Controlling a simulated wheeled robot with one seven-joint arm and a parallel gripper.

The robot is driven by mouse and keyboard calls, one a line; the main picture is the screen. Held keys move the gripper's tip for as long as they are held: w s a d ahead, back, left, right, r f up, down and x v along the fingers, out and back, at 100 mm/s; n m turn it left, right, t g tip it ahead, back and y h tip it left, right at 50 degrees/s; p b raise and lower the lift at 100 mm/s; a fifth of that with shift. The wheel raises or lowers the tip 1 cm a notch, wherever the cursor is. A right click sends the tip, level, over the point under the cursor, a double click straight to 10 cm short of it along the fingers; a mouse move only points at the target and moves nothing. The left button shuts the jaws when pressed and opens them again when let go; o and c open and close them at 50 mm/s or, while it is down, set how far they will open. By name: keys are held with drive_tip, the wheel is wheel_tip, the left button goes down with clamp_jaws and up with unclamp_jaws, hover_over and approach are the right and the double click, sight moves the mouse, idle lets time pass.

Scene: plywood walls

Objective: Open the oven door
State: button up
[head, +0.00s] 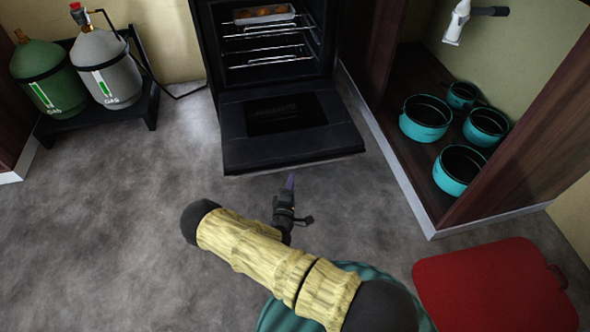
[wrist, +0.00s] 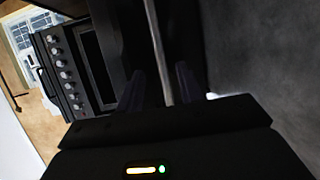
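The black oven (head: 215,45) stands at the back centre in the head view. Its door (head: 235,135) is folded down, nearly level, and the lit inside with racks shows. My gripper (head: 289,185) is just in front of the door's front edge. In the wrist view, the silver handle bar (wrist: 158,45) runs between the two dark fingers of my gripper (wrist: 161,85). The fingers are spread, with gaps showing on both sides of the bar. The oven's knob panel (wrist: 63,75) is at the left there.
Two gas bottles (head: 104,72) stand on a low black stand at the left. An open cabinet (head: 408,172) at the right holds several teal pots (head: 424,125). A red object (head: 495,285) lies at lower right. The grey floor (head: 120,220) at left is clear.

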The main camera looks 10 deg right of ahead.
sight(295, 168)
drive_tip(key=b+x, duration=0.4)
drive_tip(key=x, duration=0.4)
drive_tip(key=shift+w+f, duration=0.1)
drive_tip(key=shift+w+d, duration=0.2)
drive_tip(key=shift+w, duration=0.15)
clamp_jaws()
